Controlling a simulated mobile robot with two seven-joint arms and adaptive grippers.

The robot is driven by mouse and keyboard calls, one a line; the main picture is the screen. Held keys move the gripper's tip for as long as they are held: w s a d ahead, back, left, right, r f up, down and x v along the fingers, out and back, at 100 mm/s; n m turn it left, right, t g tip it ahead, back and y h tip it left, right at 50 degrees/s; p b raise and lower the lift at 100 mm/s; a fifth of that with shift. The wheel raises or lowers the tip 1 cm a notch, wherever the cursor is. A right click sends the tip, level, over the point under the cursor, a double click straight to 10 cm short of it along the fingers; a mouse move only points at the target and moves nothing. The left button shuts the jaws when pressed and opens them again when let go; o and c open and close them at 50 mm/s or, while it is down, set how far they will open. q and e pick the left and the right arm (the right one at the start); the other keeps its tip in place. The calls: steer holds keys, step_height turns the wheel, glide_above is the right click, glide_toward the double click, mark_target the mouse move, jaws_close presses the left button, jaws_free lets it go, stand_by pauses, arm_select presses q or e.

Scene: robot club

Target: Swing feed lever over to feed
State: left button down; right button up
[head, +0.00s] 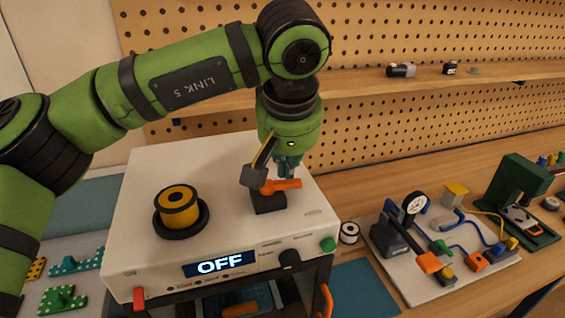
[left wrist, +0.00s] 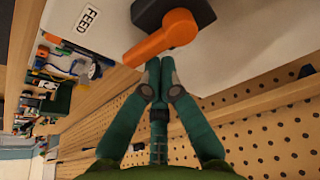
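The feed lever (head: 286,185) is an orange handle on a black base (head: 268,203), on top of a white machine (head: 150,250) in the head view. The handle points right. In the left wrist view the orange handle (left wrist: 160,38) reaches down and left from its pivot; a FEED label (left wrist: 81,25) is printed on the white top to its left. My left gripper (head: 287,172) is just behind the handle. Its green fingers (left wrist: 160,62) are together, with tips right at the handle's edge; I cannot tell whether they touch it. My right gripper is not in view.
A yellow spool (head: 178,207) sits on the machine's top left. The front display (head: 221,265) reads OFF. A board with a gauge and tubes (head: 440,275) and a green press (head: 520,200) stand to the right. A pegboard with a shelf (head: 400,85) rises behind.

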mark_target(280, 196)
arm_select(q)
steer(key=m, duration=0.1)
steer(key=s+m+h, duration=0.1)
steer(key=m, duration=0.2)
steer(key=shift+s+d+f, duration=0.1)
steer(key=shift+s+d, duration=0.05)
steer(key=shift+d, duration=0.15)
steer(key=m, duration=0.2)
steer(key=s+m+h+b, duration=0.1)
steer(key=m, duration=0.1)
steer(key=shift+s+d+g, duration=0.1)
steer(key=shift+s+g, duration=0.05)
steer(key=shift+g, duration=0.25)
steer(key=shift+s+b, duration=0.8)
steer(key=shift+b, duration=0.1)
steer(key=shift+s+a, duration=0.15)
steer(key=shift+a, duration=0.3)
steer(key=shift+w+a, duration=0.45)
